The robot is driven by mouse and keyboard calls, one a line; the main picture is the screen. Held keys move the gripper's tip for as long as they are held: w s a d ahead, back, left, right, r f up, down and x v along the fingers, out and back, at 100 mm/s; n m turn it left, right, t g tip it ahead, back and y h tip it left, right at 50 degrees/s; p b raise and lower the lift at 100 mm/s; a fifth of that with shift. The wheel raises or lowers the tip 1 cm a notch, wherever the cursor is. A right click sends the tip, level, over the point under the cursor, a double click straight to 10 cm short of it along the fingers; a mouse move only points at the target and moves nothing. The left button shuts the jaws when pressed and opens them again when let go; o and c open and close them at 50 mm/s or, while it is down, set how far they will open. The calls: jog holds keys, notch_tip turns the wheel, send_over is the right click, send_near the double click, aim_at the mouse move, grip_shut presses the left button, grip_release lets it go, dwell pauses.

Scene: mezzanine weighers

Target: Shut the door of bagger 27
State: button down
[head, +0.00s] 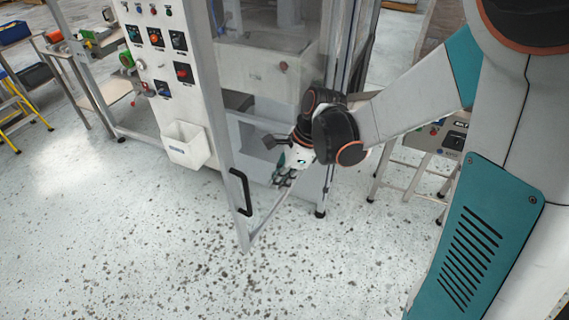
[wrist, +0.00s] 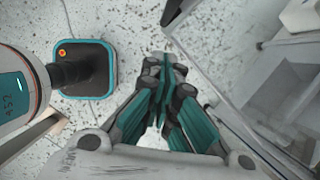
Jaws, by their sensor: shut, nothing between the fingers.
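The bagger (head: 265,62) is a tall grey-framed machine with a white control panel. Its door (head: 228,140) has a pale grey frame and a clear pane, and stands open, swung out toward me. A black bar handle (head: 240,192) sits low on the door's free edge. My gripper (head: 284,180) is low, to the right of the handle, close to the door's lower part; I cannot tell whether it touches. In the wrist view my gripper (wrist: 165,95) has its teal and grey fingers together and empty. A grey frame strip (wrist: 235,122) runs diagonally beside them. No number 27 is readable.
A white bin (head: 187,145) hangs below the control panel. A bench (head: 88,85) and a yellow ladder (head: 18,112) stand at the left. A metal stand (head: 405,165) is behind my arm. The speckled floor (head: 130,240) in front is clear.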

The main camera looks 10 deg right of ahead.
jog(key=a, duration=0.1)
jog(key=a+f, duration=0.1)
jog(key=a, duration=0.1)
jog(key=w+a, duration=0.1)
jog(key=shift+a+f, duration=0.3)
jog(key=shift+a, duration=0.1)
